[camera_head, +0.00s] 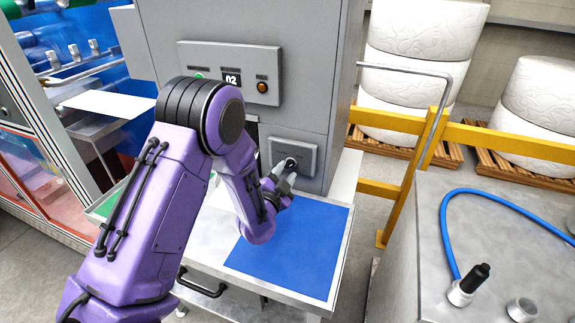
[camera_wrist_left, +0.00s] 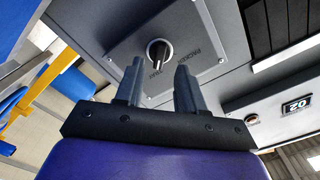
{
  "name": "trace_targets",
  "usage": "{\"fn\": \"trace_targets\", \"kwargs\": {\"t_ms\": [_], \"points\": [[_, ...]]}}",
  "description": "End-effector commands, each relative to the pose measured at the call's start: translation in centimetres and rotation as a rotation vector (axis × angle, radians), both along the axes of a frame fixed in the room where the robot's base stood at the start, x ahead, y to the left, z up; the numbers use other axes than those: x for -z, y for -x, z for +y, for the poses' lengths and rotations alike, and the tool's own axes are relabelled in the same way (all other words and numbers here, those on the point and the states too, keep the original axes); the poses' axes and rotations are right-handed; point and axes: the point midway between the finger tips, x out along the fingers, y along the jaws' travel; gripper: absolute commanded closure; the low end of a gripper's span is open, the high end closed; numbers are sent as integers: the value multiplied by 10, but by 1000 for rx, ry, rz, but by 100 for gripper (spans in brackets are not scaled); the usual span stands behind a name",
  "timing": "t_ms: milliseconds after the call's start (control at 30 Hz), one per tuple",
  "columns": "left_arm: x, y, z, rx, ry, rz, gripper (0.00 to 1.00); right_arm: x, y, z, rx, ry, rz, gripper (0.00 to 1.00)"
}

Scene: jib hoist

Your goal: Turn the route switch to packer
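The route switch is a black knob with a pale edge (camera_wrist_left: 158,52) on a grey plate (camera_head: 304,152) on the cabinet front. In the left wrist view, PACKER seems to be printed to the right of the knob; a second label below it is too small to read. The knob's pale bar points roughly up and down in that view. My left gripper (camera_wrist_left: 159,66) is open, its two grey fingers apart and pointing at the plate, with the knob in line with the gap. I cannot tell whether the fingers touch it. In the head view the left gripper (camera_head: 283,174) partly covers the switch. My right gripper is not in view.
Above the switch is a panel with a 02 display (camera_head: 232,79) and an orange button (camera_head: 262,87). A blue mat (camera_head: 300,250) lies clear on the table below. A yellow rail (camera_head: 402,180) and a metal cabinet with a blue hose (camera_head: 445,225) stand at the right.

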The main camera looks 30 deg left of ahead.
Motion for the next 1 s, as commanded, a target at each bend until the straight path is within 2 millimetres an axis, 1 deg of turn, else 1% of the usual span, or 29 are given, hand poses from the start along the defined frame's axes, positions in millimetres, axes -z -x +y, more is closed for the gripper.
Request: {"fn": "trace_targets", "kwargs": {"t_ms": [33, 167, 433, 467, 500, 567, 833, 1000], "points": [[-2, -7, 2, -1, 2, 0, 61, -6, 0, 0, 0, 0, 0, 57], [0, -19, 5, 0, 0, 1, 61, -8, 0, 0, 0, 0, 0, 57], [1, -22, 5, 0, 0, 0, 61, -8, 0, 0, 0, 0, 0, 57], [1, -22, 5, 0, 0, 0, 68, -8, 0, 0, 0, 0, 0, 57], [1, -22, 5, 0, 0, 0, 81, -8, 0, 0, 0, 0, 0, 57], [1, -22, 5, 0, 0, 0, 100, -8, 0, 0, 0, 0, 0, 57], [1, -22, 5, -1, 8, -1, 100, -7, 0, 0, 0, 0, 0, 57], [1, -22, 6, -1, 52, -12, 100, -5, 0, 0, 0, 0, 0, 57]]}}
